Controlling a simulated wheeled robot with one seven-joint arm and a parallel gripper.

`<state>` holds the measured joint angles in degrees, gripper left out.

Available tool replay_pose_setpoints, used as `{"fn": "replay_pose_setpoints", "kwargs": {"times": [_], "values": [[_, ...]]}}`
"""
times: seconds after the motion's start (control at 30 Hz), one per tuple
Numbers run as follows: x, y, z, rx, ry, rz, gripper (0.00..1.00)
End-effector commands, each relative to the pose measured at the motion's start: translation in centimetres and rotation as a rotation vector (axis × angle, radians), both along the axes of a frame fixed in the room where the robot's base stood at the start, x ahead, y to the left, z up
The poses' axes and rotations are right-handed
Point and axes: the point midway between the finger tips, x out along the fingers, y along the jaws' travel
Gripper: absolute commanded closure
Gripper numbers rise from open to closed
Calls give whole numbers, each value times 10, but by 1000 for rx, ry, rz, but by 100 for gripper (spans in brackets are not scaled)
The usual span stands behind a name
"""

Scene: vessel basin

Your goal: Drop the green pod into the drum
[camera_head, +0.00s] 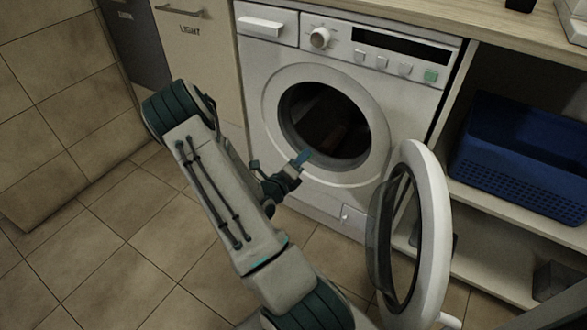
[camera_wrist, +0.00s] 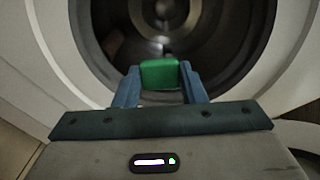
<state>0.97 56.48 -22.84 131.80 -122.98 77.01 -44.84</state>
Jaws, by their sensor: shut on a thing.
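The green pod (camera_wrist: 160,74) is held between the two blue fingertips of my gripper (camera_wrist: 160,82) in the wrist view. In the head view my gripper (camera_head: 303,158) is at the front of the washing machine's round opening, near its lower left rim; the pod cannot be made out there. The drum (camera_head: 325,120) is dark inside, and its metal interior also shows beyond the pod in the wrist view (camera_wrist: 225,45). The machine's door (camera_head: 436,230) stands wide open to the right. Whether the pod is past the opening's rim is hard to tell.
A reddish-brown item, dim and unclear, lies inside the drum. A blue basket (camera_head: 520,155) sits on the shelf to the right. Cabinet fronts (camera_head: 200,60) stand left of the machine. The tiled floor (camera_head: 125,235) at the left is clear.

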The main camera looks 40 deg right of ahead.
Motion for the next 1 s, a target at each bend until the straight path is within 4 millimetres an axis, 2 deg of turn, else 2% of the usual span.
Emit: {"fn": "replay_pose_setpoints", "kwargs": {"times": [1.0], "values": [[33,-118,1,-2,0,-1,84]]}}
